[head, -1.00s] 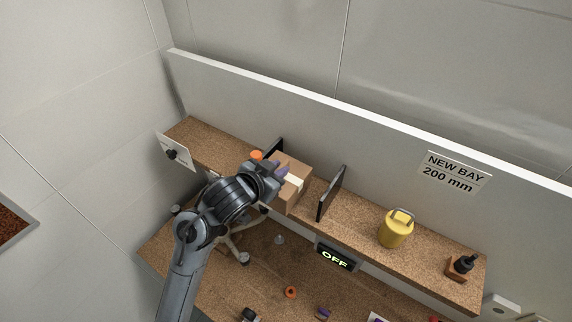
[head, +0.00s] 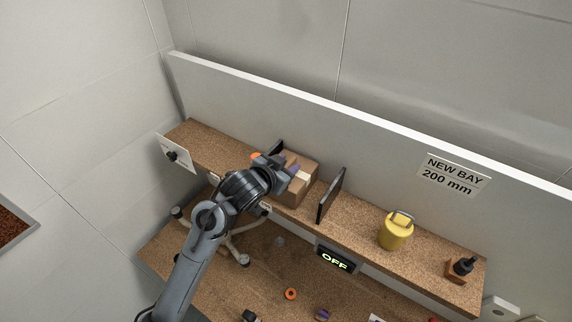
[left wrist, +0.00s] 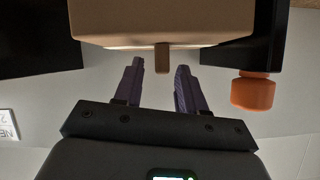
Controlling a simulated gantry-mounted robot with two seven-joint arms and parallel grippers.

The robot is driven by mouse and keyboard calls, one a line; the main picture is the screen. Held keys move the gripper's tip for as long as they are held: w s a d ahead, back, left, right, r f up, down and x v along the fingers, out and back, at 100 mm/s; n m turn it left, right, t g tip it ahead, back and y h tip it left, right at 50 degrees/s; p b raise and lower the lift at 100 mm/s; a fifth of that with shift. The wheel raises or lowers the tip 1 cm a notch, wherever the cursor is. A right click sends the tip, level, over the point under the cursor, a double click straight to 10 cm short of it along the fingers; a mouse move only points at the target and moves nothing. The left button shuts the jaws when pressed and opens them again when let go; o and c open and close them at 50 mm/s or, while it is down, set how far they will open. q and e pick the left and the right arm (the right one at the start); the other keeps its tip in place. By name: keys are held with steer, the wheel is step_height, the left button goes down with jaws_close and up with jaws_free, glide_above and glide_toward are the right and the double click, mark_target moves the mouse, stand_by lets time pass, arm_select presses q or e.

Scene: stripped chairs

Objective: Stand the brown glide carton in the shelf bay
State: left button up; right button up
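The brown glide carton (head: 299,191) stands on the cork shelf, between a black left divider (head: 275,147) and a black right divider (head: 331,195). It has a pale band on top. My left gripper (head: 292,170) is at the carton, with its purple fingers partly hidden by my wrist in the head view. In the left wrist view my gripper (left wrist: 160,88) is open, and the carton (left wrist: 162,20) lies just beyond the fingertips. A small brown tab sits between the fingertips with gaps on both sides. My right gripper is not in view.
An orange-capped item (left wrist: 253,92) is beside the gripper. A yellow canister (head: 396,230) and a dark bottle on a wooden block (head: 462,268) stand on the shelf to the right. An OFF display (head: 336,257) hangs at the shelf's front. Small parts lie on the lower bench.

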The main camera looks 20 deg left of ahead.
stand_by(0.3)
arm_select(q)
steer(key=shift+s+r, duration=0.2)
steer(key=shift+s, duration=0.05)
steer(key=p+v, duration=0.3)
steer(key=v, duration=0.7)
steer(key=s+f+g, duration=0.3)
steer(key=s+f, duration=0.4)
steer(key=s, duration=0.1)
steer(key=s+f+n+g+y, duration=0.1)
steer(key=s+f+g, duration=0.2)
steer(key=s+f, duration=0.4)
steer(key=s+f+g, duration=0.3)
steer(key=s+f, duration=0.4)
steer(key=s, duration=0.4)
steer(key=shift+s+d+n+p, duration=0.15)
steer(key=shift+d+n+p, duration=0.15)
steer(key=shift+n, duration=0.1)
